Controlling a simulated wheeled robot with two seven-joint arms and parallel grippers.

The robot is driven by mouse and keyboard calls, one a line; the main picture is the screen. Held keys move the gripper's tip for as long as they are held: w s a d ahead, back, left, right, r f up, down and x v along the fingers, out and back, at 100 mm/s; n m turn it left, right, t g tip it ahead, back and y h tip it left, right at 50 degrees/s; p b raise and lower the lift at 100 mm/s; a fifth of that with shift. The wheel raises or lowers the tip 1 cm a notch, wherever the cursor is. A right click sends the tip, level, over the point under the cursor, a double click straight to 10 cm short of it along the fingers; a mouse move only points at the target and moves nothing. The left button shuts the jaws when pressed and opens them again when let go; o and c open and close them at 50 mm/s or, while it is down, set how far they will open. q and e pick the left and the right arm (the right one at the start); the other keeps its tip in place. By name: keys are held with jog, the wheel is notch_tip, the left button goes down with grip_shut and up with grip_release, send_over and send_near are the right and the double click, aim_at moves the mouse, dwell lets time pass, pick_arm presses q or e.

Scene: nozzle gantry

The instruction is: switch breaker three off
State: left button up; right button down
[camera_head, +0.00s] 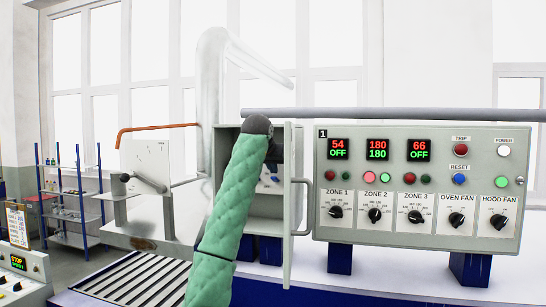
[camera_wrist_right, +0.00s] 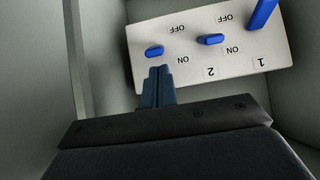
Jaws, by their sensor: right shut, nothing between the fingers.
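In the right wrist view a white breaker panel (camera_wrist_right: 180,78) carries three blue levers and appears upside down. The lever beside label 1 (camera_wrist_right: 262,16) shows long. The lever of breaker two (camera_wrist_right: 211,39) and the leftmost lever, breaker three (camera_wrist_right: 153,51), show short and alike. ON and OFF labels stand beside them; label three is hidden. My right gripper (camera_wrist_right: 159,72) is shut and empty, its fingertips just below breaker three's lever; contact cannot be told. In the head view my right arm reaches into the open grey cabinet (camera_head: 229,150). My left gripper is out of view.
The cabinet walls (camera_wrist_right: 100,50) close in around my right gripper. The open cabinet door (camera_head: 293,240) with its handle stands right of my arm. A control panel (camera_head: 420,240) with dials and displays is further right. A lever stand (camera_head: 150,165) is at left.

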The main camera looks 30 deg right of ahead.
jog(key=shift+f, duration=0.35)
jog(key=shift+s+a+f+t+h+b, duration=0.1)
jog(key=shift+t+h+b, duration=0.25)
jog(key=shift+b, duration=0.4)
jog(key=shift+s+f+t+h+b, duration=0.15)
jog(key=shift+t+h+b, duration=0.3)
jog(key=shift+b, duration=0.5)
